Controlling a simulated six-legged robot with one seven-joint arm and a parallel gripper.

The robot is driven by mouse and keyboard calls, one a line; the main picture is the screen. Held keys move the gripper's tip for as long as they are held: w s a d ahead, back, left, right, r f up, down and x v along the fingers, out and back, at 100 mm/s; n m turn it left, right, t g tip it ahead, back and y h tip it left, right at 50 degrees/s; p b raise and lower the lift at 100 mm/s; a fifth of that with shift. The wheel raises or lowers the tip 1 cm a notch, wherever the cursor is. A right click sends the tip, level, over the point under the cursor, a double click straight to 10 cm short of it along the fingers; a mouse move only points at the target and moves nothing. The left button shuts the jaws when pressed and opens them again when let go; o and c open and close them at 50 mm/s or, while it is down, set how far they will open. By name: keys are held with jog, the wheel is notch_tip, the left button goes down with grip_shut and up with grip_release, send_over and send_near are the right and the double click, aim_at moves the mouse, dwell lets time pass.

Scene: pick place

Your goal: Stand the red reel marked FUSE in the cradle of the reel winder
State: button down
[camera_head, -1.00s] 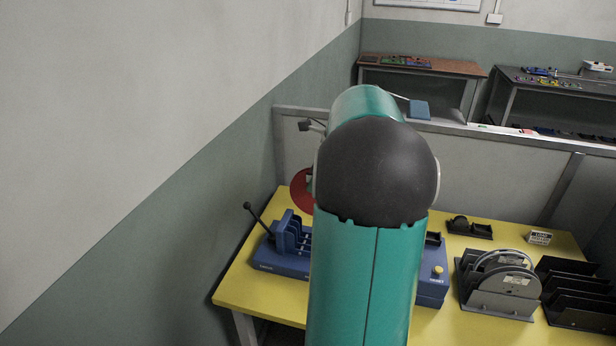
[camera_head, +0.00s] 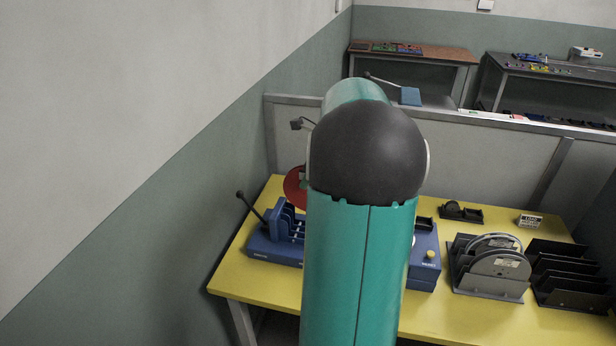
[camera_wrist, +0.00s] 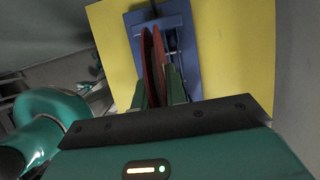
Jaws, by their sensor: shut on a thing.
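My gripper (camera_wrist: 158,92) is shut on the red reel (camera_wrist: 154,65), which stands edge-on between its two green fingers in the wrist view. In the head view the red reel (camera_head: 292,188) shows only in part at the left of my arm, which hides the gripper. A blue device with upright slotted plates and a black lever (camera_head: 280,238), apparently the reel winder, stands at the table's left end. The reel appears above and behind its plates. In the wrist view a blue base (camera_wrist: 181,25) lies beyond the reel; contact cannot be told. No FUSE marking is readable.
A blue box with a yellow knob (camera_head: 424,270) is partly behind my arm on the yellow table (camera_head: 375,322). Grey reels stand in a rack (camera_head: 488,290), with an empty black rack (camera_head: 568,280) beside it. A black tape dispenser (camera_head: 461,213) and small sign (camera_head: 530,221) sit behind.

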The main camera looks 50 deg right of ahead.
jog(key=shift+f, duration=1.8)
jog(key=shift+f, duration=2.4)
jog(key=c, duration=1)
grip_release()
jog(key=shift+c, duration=0.2)
jog(key=shift+r, duration=4.05)
